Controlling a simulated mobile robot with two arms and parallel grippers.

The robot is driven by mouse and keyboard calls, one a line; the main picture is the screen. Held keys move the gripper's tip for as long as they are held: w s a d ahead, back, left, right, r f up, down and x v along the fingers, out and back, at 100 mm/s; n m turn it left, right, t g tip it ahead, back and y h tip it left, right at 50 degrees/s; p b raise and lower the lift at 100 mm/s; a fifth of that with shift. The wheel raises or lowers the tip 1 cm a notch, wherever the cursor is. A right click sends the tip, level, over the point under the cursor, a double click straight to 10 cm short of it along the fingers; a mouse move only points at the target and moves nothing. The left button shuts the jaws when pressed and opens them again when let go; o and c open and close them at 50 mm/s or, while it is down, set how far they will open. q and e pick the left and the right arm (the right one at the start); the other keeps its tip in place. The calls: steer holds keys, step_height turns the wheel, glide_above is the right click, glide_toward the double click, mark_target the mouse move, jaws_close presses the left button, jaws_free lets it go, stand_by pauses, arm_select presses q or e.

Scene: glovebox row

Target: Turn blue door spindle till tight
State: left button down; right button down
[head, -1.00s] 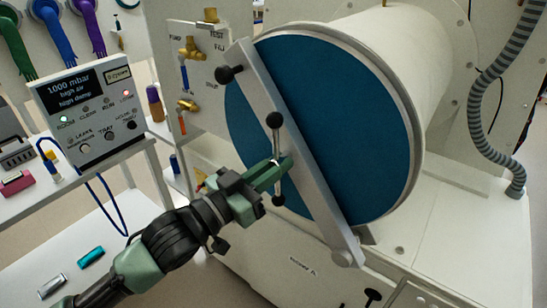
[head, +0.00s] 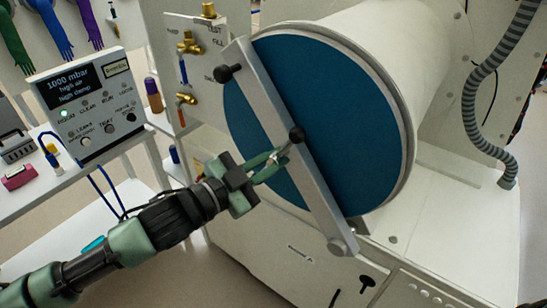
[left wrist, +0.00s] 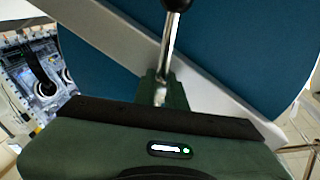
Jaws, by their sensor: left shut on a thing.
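The blue round door (head: 325,110) is closed against the white chamber, with a grey metal bar (head: 285,140) slanting across its face. The spindle handle is a thin metal rod with a black knob (head: 297,135) at its upper end. In the left wrist view the rod (left wrist: 170,45) rises from between the green fingers (left wrist: 160,92). My left gripper (head: 272,163) is shut on the rod, in front of the bar. The rod's lower end is hidden by the gripper. My right gripper is not in view.
A control panel (head: 88,103) reading 1000 mbar stands on a white shelf at the left. Brass valves (head: 188,45) are left of the door. A ribbed grey hose (head: 482,95) hangs at the right. A small black handle (head: 366,284) is below the door.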

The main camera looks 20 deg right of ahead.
arm_select(q)
steer(key=shift+f, duration=0.15)
steer(key=c, duration=1.5)
jaws_free()
steer(key=shift+a, duration=0.1)
steer(key=b+v, duration=0.2)
steer(key=v, duration=0.5)
steer(key=shift+s+a, duration=0.15)
steer(key=shift+a, duration=0.1)
